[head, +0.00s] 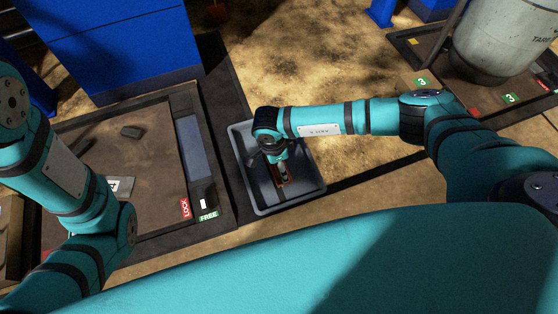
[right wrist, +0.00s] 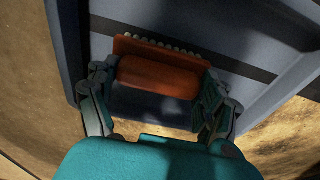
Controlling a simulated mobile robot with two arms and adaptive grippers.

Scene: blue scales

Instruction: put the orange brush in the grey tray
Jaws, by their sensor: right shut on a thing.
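The grey tray (head: 304,196) lies on the ground below the middle of the head view. The orange brush (right wrist: 160,75) is between the fingers of my right gripper (right wrist: 155,100), with its pale bristles along the far edge in the right wrist view. My right gripper is shut on the brush and points down over the tray. The brush shows only in part in the head view (head: 279,180), within the tray's outline. I cannot tell whether it touches the tray floor. My left arm is at the left of the head view, but its gripper is out of view.
A grey tank (head: 505,40) on another platform stands at the upper right. Bare sandy ground (head: 320,60) lies between.

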